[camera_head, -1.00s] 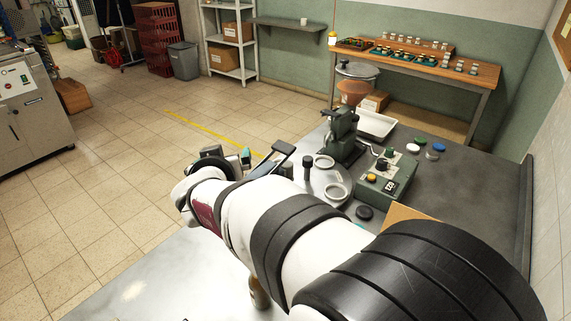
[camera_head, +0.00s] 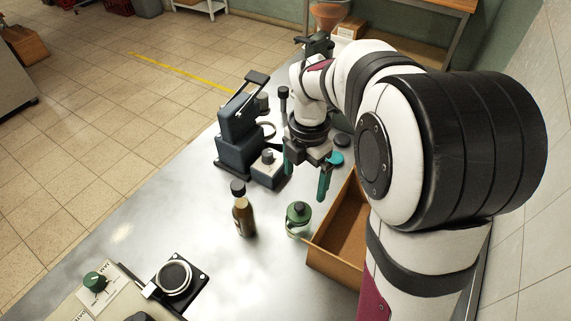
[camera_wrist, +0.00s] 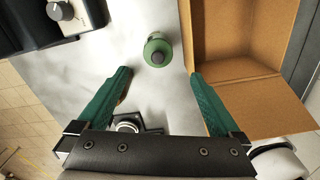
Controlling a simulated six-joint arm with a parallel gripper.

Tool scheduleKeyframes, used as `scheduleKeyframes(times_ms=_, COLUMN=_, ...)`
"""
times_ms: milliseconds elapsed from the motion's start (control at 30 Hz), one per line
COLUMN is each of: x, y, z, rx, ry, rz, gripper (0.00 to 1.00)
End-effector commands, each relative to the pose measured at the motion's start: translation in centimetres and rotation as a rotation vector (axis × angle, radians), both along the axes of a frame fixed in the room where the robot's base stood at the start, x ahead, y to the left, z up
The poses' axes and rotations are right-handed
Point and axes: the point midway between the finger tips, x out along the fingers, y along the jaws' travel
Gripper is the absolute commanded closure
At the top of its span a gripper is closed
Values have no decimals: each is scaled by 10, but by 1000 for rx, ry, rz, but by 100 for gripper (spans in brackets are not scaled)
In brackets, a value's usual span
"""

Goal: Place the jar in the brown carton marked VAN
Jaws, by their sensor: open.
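The jar (camera_head: 298,220) is a small clear container with a green top, upright on the metal bench. It also shows in the wrist view (camera_wrist: 157,50), from above, just beyond the gap between my fingertips. The brown open carton (camera_head: 333,268) stands right beside it, to its right, and its inside looks empty in the wrist view (camera_wrist: 235,40). No VAN marking is visible; my arm hides part of the carton. My gripper (camera_head: 305,178) has green fingers spread apart and empty, above the bench behind the jar. The fingers also show in the wrist view (camera_wrist: 160,76).
A dark-capped brown bottle (camera_head: 243,212) stands left of the jar. A dark grey machine (camera_head: 238,140) and a grey box with a knob (camera_head: 268,168) are behind it. A black square device (camera_head: 175,280) lies at front left. Bare bench lies between.

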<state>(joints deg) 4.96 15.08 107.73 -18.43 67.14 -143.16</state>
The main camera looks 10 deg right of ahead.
Motion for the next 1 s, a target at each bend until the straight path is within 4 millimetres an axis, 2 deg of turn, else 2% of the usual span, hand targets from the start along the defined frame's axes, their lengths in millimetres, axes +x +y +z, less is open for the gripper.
scheduleKeyframes(times_ms=167, x=-1, y=0, z=-36, rx=0, ry=6, rz=1, gripper=0)
scheduleKeyframes(times_ms=400, x=-1, y=1, z=-103, rx=2, ry=5, rz=-1, gripper=0)
scheduleKeyframes(times_ms=567, x=0, y=1, z=-124, rx=1, ry=2, rz=0, gripper=0)
scheduleKeyframes(times_ms=800, x=2, y=3, z=-168, rx=0, ry=1, rz=-1, gripper=0)
scheduleKeyframes(times_ms=1000, x=2, y=2, z=-174, rx=0, ry=-2, rz=-1, gripper=0)
